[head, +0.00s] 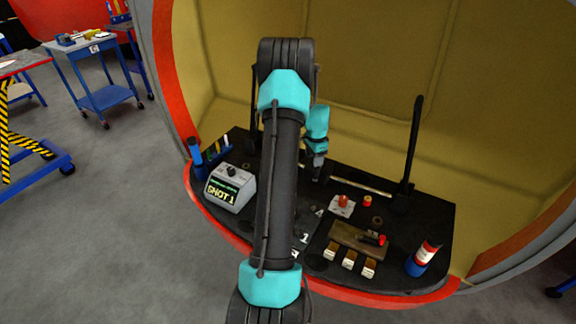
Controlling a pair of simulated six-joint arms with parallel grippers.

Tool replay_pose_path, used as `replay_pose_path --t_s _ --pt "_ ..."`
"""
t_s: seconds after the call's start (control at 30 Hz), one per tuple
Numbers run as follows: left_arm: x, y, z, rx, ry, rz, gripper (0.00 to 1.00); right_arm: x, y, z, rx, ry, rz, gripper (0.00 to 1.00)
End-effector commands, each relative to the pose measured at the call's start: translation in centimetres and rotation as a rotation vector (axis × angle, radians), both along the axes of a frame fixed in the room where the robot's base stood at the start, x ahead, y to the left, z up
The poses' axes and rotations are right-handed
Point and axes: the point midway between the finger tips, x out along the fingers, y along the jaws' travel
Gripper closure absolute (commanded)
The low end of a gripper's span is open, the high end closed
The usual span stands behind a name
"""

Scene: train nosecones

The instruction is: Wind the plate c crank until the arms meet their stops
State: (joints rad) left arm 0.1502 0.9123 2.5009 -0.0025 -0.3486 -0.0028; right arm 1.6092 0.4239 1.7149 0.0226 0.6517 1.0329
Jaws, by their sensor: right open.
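My right gripper (317,178) points down over the back middle of the black bench top (440,215), its fingers small and partly dark against it. It is open and apart from the red-knobbed parts. A brown plate (352,235) at the front right carries a black handle with a red end (381,240), which looks like a crank. A white plate (336,211) with a red knob (343,201) sits behind it. I cannot read which is plate c. A tall black arm (413,140) stands upright at the back right. My left gripper is out of view.
A grey box (230,187) with a "SHOT 1" display stands at the left. A red, white and blue cylinder (423,258) stands at the right front. Several small pale blocks (349,259) line the front. My own arm hides the bench's left middle. A yellow curved shell wraps the back.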

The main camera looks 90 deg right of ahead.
Motion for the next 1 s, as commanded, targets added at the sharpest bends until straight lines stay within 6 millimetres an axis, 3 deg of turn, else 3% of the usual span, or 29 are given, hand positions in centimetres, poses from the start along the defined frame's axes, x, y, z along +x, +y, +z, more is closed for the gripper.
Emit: replay_pose_path --t_s 0.3,0.5,1.0 --pt "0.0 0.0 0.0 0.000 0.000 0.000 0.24 0.1 -0.1 6.3 -0.004 0.000 0.001 0.49" --pt "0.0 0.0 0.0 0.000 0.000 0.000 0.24 0.1 -0.1 9.0 -0.004 0.000 0.001 0.49" --pt "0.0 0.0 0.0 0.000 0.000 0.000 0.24 0.1 0.0 9.7 -0.002 0.000 0.002 0.49"
